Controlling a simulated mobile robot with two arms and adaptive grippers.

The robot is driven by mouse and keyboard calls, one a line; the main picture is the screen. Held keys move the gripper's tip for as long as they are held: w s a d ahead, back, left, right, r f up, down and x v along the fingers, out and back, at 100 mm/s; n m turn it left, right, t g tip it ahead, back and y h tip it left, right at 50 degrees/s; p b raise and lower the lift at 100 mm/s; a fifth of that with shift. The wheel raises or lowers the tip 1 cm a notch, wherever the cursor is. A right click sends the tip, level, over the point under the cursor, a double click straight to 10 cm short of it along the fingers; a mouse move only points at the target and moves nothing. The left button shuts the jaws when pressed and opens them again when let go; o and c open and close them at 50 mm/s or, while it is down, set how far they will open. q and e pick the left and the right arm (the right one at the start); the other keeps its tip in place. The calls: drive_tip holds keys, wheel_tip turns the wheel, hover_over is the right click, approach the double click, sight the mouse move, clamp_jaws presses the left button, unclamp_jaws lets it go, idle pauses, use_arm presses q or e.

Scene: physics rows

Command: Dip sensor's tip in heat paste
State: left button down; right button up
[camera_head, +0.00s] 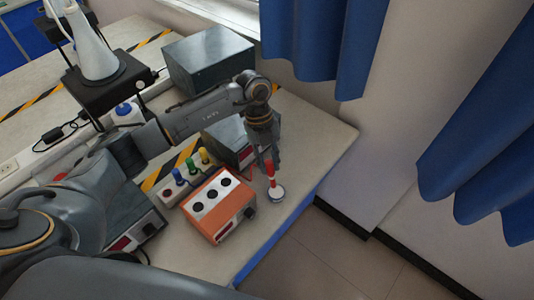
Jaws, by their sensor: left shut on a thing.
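My left gripper (268,160) points down near the right end of the bench and is shut on a red sensor (270,170). The sensor is roughly upright, with its lower end at the small round white pot (278,196), which looks like the heat paste. Whether the tip is inside the paste or just above it is too small to tell. An orange box (216,231) with three dark holes in its pale top stands to the left of the pot. My right gripper is not in view.
A rack holds blue (178,176), green (191,164) and yellow (204,155) handled pieces behind the orange box. Dark metal boxes (208,62) stand farther back. The bench (318,133) is clear to the right, up to its blue-trimmed edge (262,251). Blue curtains (320,40) hang beyond.

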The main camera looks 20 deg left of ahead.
use_arm(q)
drive_tip(key=n, duration=0.1)
drive_tip(key=n+t, duration=0.1)
drive_tip(key=n, duration=0.1)
drive_tip(key=n+h+p, duration=0.1)
drive_tip(key=n, duration=0.1)
drive_tip(key=shift+w+a+f, duration=0.3)
drive_tip(key=shift+a, duration=0.05)
wheel_tip(320, 180, down, 7)
drive_tip(key=n+t+b, duration=0.1)
drive_tip(key=n+b, duration=0.3)
drive_tip(key=b, duration=0.1)
drive_tip(key=shift+w+t, duration=0.3)
drive_tip(key=shift+a, duration=0.1)
drive_tip(key=shift+f+b, duration=0.35)
drive_tip(key=shift+f, duration=0.2)
idle(1.6)
wheel_tip(320, 180, up, 7)
drive_tip(key=p, duration=0.7)
